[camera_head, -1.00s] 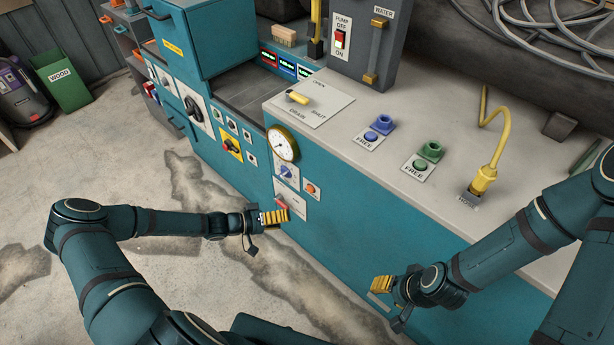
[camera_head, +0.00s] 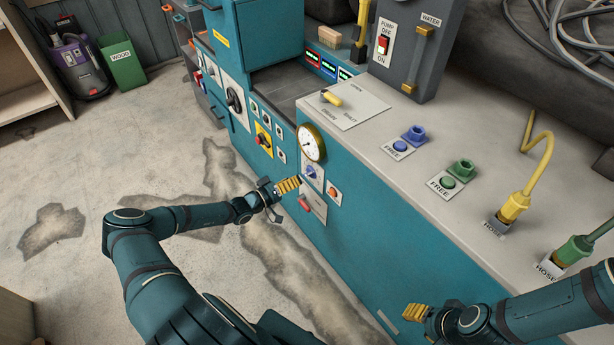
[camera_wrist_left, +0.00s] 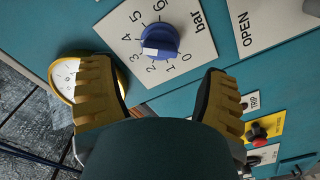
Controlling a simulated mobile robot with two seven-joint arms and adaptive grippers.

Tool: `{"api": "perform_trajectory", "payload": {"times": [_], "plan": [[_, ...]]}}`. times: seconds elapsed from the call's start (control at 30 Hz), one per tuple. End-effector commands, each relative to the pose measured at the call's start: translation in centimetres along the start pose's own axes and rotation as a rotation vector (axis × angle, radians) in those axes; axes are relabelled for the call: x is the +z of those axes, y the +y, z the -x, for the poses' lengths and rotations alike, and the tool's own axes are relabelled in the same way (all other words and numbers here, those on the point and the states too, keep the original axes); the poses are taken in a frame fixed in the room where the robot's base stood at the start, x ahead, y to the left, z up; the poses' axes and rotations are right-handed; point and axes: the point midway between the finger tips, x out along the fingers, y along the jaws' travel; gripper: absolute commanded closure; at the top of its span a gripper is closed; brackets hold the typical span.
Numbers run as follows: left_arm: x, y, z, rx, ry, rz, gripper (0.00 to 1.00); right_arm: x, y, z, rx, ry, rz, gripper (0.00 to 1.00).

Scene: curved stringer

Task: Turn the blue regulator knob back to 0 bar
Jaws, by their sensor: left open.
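The blue regulator knob (camera_head: 312,172) sits on a white plate on the teal front panel. In the left wrist view the knob (camera_wrist_left: 161,40) fills the upper middle, on a bar scale from 0 to 6. Its white mark points between 2 and 3. My left gripper (camera_head: 290,185) is just left of and below the knob in the head view. In the left wrist view its yellow fingers (camera_wrist_left: 155,75) are spread wide and empty, with the knob ahead between them and apart from them. My right gripper (camera_head: 416,312) hangs low before the panel; its opening is unclear.
A round gauge (camera_head: 311,143) is mounted above the knob; it also shows beside the left finger (camera_wrist_left: 65,78). An orange button (camera_head: 333,193) is right of the knob, and a red handle (camera_head: 304,203) is below. The counter (camera_head: 400,180) overhangs nothing visible near the knob.

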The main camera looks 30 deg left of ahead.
Motion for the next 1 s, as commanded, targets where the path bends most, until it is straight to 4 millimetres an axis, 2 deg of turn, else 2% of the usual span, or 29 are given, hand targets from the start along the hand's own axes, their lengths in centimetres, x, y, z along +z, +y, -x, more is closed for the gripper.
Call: {"api": "perform_trajectory", "payload": {"times": [0.1, 0.3, 0.5, 0.77, 0.8, 0.93, 0.97, 1.0], "plan": [[0.2, -0.1, -2.3, 0.002, -0.002, -0.001, 0.24, -0.1, 0.3, -0.7, 0.000, 0.003, 0.000, 0.53], [0.2, -0.1, -4.9, 0.001, -0.002, 0.001, 0.24, -0.1, 0.5, -1.2, 0.001, 0.006, 0.000, 0.53], [0.1, 0.0, -5.8, 0.000, -0.002, 0.001, 0.24, -0.2, 0.5, -1.4, 0.001, 0.007, 0.001, 0.53], [0.1, 0.0, -5.9, 0.000, -0.002, 0.001, 0.23, -0.2, 0.5, -1.3, 0.001, 0.007, 0.001, 0.53], [0.1, 0.0, -5.9, 0.000, -0.002, 0.001, 0.38, -0.2, 0.5, -1.3, 0.001, 0.007, 0.001, 0.53], [0.1, 0.0, -5.8, 0.000, -0.002, 0.001, 0.83, -0.1, 0.5, -1.3, 0.001, 0.007, 0.001, 0.53], [0.1, 0.0, -5.8, 0.000, -0.002, 0.001, 0.92, -0.1, 0.5, -1.3, 0.001, 0.007, 0.001, 0.53], [0.1, 0.0, -5.8, 0.000, -0.002, 0.001, 0.93, -0.1, 0.5, -1.3, 0.001, 0.007, 0.001, 0.53]]}}
